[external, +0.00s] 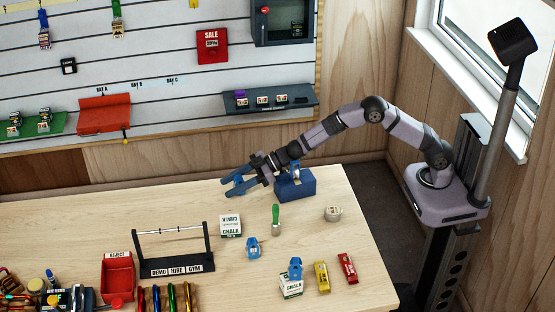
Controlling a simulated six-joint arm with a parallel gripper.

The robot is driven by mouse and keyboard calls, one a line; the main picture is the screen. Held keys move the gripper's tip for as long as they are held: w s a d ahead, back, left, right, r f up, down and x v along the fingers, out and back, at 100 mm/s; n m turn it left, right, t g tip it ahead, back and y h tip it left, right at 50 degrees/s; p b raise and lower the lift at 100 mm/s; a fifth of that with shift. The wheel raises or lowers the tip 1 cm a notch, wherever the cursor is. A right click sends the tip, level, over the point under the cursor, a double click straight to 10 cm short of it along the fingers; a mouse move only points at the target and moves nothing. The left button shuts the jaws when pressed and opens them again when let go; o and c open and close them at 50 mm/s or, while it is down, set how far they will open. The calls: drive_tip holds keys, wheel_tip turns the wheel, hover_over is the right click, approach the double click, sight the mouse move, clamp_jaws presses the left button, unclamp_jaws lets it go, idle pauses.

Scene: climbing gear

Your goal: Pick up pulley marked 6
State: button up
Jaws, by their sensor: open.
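My gripper (228,184) is open and empty, with blue fingers pointing left above the back of the wooden table. Several small devices could be pulleys, but I cannot read a 6 on any of them. A blue one (253,248) lies on the table in front of the gripper. Another blue one (295,268) sits on a chalk box (291,288). A yellow device (321,277) and a red device (347,268) lie to its right. A small blue-grey item (294,170) is at the top of a blue box (296,187), partly hidden by my arm.
Another chalk box (230,225), a green-handled tool (276,217) and a pale round item (333,213) stand nearby. A black rack (173,253), a red reject bin (117,278) and mixed gear fill the left front. The table's back left is clear.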

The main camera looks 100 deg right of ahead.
drive_tip(key=shift+w+a+f, duration=0.1)
drive_tip(key=shift+w+f, duration=0.1)
drive_tip(key=shift+w, duration=0.25)
clamp_jaws()
drive_tip(key=c, duration=1.2)
unclamp_jaws()
drive_tip(key=shift+o, duration=0.2)
drive_tip(key=shift+r, duration=0.1)
wheel_tip(320, 180, up, 10)
drive_tip(key=p, duration=0.2)
